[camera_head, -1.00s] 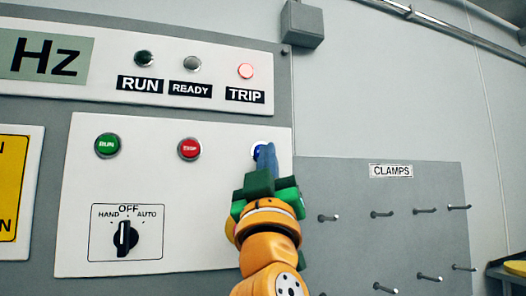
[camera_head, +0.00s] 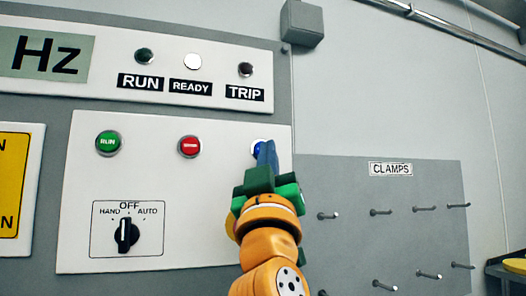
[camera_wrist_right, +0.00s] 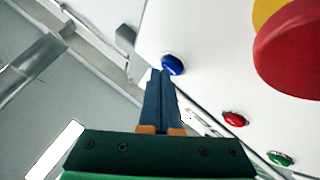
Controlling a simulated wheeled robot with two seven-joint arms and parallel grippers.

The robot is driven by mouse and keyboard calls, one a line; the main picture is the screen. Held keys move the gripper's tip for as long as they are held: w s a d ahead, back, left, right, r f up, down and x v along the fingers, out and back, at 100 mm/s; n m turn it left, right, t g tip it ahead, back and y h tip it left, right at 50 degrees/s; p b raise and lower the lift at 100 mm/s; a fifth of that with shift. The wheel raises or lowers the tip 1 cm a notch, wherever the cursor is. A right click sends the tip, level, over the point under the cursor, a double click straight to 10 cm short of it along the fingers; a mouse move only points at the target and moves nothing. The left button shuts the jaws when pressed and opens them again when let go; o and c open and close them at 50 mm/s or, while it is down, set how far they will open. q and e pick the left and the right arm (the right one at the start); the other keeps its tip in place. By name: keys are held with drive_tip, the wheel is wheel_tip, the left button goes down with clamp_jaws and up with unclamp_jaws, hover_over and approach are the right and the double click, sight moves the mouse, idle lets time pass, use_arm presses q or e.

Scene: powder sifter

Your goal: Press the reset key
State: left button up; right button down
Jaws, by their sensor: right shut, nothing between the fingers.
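The blue button (camera_head: 257,148) is at the right of the white control panel, partly hidden behind my fingers; no label on it can be read. It also shows in the right wrist view (camera_wrist_right: 173,64). My right gripper (camera_head: 267,148) is shut and empty, its blue fingertips at the blue button's right edge. In the wrist view the fingertips (camera_wrist_right: 160,74) are right beside the button; I cannot tell whether they touch it. The READY lamp (camera_head: 192,62) glows white. The TRIP lamp (camera_head: 245,69) and RUN lamp (camera_head: 144,56) are dark. My left gripper is not in view.
A green RUN button (camera_head: 108,143), a red button (camera_head: 190,146) and a rotary switch (camera_head: 126,236) share the panel. A large red knob on yellow (camera_wrist_right: 295,45) stands out close by in the wrist view. A pegboard marked CLAMPS (camera_head: 345,180) is at right.

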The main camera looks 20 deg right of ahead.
drive_tip(key=shift+s+f, duration=0.1)
drive_tip(key=shift+s, duration=0.25)
drive_tip(key=s+b, duration=0.3)
drive_tip(key=s, duration=0.2)
drive_tip(key=shift+s+d+b, duration=0.1)
drive_tip(key=shift+b, duration=0.3)
idle(0.6)
